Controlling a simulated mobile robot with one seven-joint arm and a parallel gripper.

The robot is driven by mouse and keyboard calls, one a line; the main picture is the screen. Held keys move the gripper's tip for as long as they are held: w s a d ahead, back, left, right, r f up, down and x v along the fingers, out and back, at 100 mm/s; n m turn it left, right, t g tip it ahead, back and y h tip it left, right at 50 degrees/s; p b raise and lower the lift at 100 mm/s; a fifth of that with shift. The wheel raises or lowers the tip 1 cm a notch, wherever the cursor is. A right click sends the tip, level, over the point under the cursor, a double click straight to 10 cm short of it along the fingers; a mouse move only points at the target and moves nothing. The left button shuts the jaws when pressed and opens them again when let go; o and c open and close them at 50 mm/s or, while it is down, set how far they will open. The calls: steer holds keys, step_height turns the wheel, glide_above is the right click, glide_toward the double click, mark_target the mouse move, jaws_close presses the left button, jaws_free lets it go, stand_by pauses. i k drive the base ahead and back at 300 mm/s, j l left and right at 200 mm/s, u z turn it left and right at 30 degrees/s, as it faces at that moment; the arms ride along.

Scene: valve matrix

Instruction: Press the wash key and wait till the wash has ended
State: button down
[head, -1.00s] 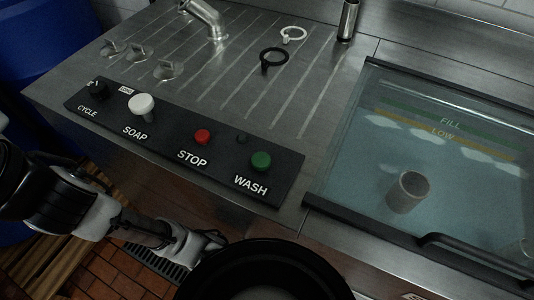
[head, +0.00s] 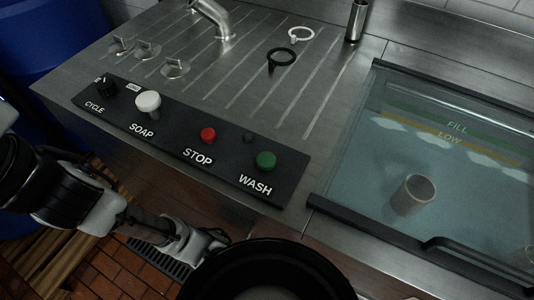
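The green wash key (head: 266,160) stands at the right end of the black control panel (head: 225,168), above the white word WASH. A small dark round lamp or button (head: 247,137) sits up and left of it and looks unlit. My gripper (head: 218,243) is low in front of the panel, below the counter edge and left of the wash key, touching no key. Its fingers are small and partly hidden by a black round shape at the bottom, so its opening is unclear. The glass-covered wash basin (head: 350,185) at right holds water and a grey cup (head: 413,194).
The panel also bears a red stop key (head: 208,135), a white soap knob (head: 148,102) and a black cycle dial (head: 106,85). A dark handle (head: 470,252) crosses the basin's front.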

mark_target(266, 161)
steer(key=k+j+z, duration=0.1)
steer(key=k+j, duration=0.35)
steer(key=j, duration=0.25)
steer(key=j+z, duration=0.1)
steer(key=j, duration=0.25)
steer(key=k+j+z, duration=0.1)
steer(key=j, duration=0.2)
steer(key=k+j+z, duration=0.1)
steer(key=j, duration=0.25)
